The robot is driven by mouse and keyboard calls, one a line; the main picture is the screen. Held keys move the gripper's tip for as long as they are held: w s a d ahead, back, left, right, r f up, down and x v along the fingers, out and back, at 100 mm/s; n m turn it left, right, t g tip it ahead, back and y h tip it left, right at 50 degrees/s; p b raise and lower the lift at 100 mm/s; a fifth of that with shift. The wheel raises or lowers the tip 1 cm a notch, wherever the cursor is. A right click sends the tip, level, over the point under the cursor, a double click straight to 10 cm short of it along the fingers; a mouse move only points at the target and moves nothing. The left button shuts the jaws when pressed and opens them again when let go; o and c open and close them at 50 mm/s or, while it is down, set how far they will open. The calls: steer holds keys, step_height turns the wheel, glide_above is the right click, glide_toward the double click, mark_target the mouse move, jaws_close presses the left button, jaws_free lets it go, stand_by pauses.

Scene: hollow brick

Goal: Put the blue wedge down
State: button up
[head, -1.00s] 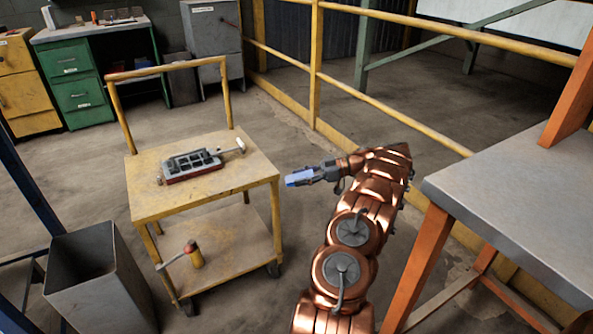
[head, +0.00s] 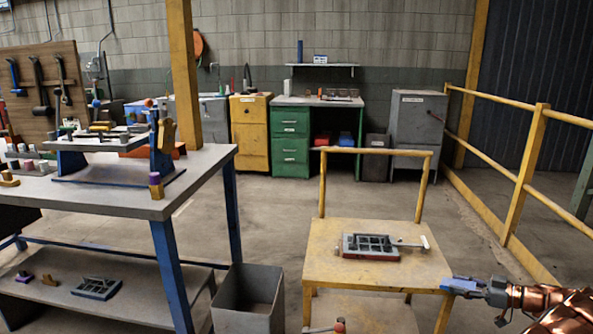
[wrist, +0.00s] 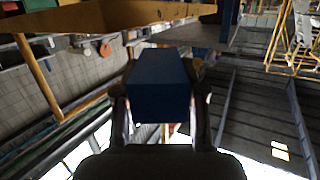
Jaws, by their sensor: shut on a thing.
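A blue block, the blue wedge (wrist: 160,85), is held between the two fingers of my gripper in the wrist view; only its box-like near side shows there. My gripper (head: 473,287) is shut on it at the lower right of the head view, where the blue wedge (head: 459,284) shows small at the fingertips. They appear beside the right front corner of the yellow cart (head: 318,275). Whether the wedge touches the cart cannot be told.
A grey compartmented tray (head: 372,255) lies on the cart top. A grey bin (head: 248,312) stands left of the cart. A workbench (head: 128,206) with several small parts is at left. Yellow railing (head: 522,180) runs along the right.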

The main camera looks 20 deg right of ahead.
steer(key=w+a+r, duration=0.2)
steer(key=w+a, duration=0.3)
steer(key=a, duration=0.6)
steer(key=w+a+r, duration=0.3)
steer(key=w+a, duration=0.2)
steer(key=a, duration=0.5)
steer(key=a+r+n+g+y, duration=0.2)
steer(key=a, duration=1)
steer(key=a+r+n+g+y, duration=0.1)
steer(key=a+r, duration=0.2)
steer(key=a, duration=1)
step_height(320, 180, up, 16)
steer(key=p, duration=2.4)
steer(key=shift+d+r+p, duration=0.15)
steer(key=shift+d+p, duration=0.15)
step_height(320, 180, up, 9)
steer(key=w+m+t+h, duration=0.3)
steer(key=d+r+m+t+h, duration=0.3)
steer(key=d+r+m+h, duration=0.15)
steer(key=d, duration=0.25)
steer(key=a, duration=0.7)
steer(key=shift+h, duration=0.35)
